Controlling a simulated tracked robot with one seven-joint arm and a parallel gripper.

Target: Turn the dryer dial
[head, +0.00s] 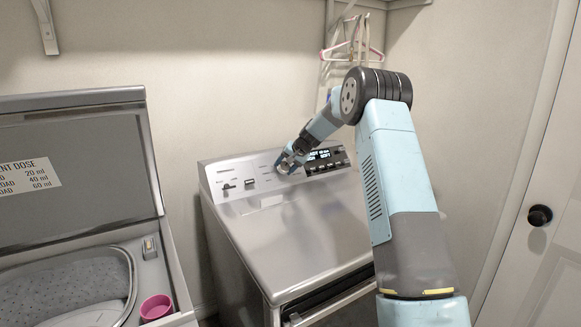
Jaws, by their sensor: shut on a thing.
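The dryer (290,243) is a silver machine in the middle of the head view, with a raised control panel at its back. Its dial is at the middle of the panel, largely hidden by my gripper (286,166). My gripper is at the panel, just left of the lit display (320,155), and its fingers are shut on the dial. The fingers are small in this view, so the dial's angle cannot be told.
An open top-load washer (148,220) stands at the left, with a pink cup (156,307) at its corner. Hangers (352,45) hang at the back wall. A white door with a black knob (540,215) is at the right. My arm covers the dryer's right side.

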